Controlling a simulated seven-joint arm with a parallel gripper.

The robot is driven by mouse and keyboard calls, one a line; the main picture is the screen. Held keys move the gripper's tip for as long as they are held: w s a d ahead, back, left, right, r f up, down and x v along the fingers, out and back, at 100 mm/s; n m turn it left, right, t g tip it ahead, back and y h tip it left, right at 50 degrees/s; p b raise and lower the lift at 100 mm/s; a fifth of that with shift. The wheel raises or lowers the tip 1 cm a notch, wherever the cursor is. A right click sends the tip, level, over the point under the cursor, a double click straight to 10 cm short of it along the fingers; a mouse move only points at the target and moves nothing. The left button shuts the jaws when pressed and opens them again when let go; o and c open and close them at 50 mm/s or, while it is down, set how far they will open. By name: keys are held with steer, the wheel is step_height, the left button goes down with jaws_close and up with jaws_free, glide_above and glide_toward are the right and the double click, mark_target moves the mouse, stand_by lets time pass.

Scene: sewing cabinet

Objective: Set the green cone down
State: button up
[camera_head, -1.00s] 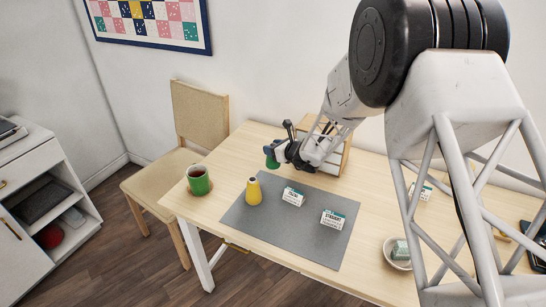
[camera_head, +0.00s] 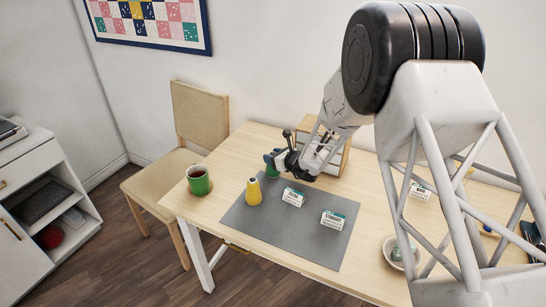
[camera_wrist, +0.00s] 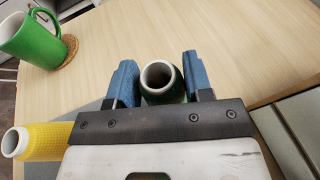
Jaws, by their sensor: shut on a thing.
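The green cone (camera_head: 271,170) is between the fingers of my gripper (camera_head: 277,162), near the back left edge of the grey mat (camera_head: 284,228). In the wrist view, the cone (camera_wrist: 161,84) shows its pale hollow top, upright, with a blue finger on each side of my gripper (camera_wrist: 160,82). My gripper is shut on it. I cannot tell whether its base touches the surface.
A yellow cone (camera_head: 254,192) stands on the mat in front of the green cone. Two small labelled boxes (camera_head: 293,197) (camera_head: 332,220) are on the mat. A green mug (camera_head: 199,181) stands to the left. A wooden box (camera_head: 322,148) stands behind my gripper.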

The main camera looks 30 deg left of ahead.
steer(key=o, duration=1.2)
steer(key=shift+f, duration=0.1)
steer(key=shift+v, duration=6.05)
steer(key=shift+s+a, duration=0.1)
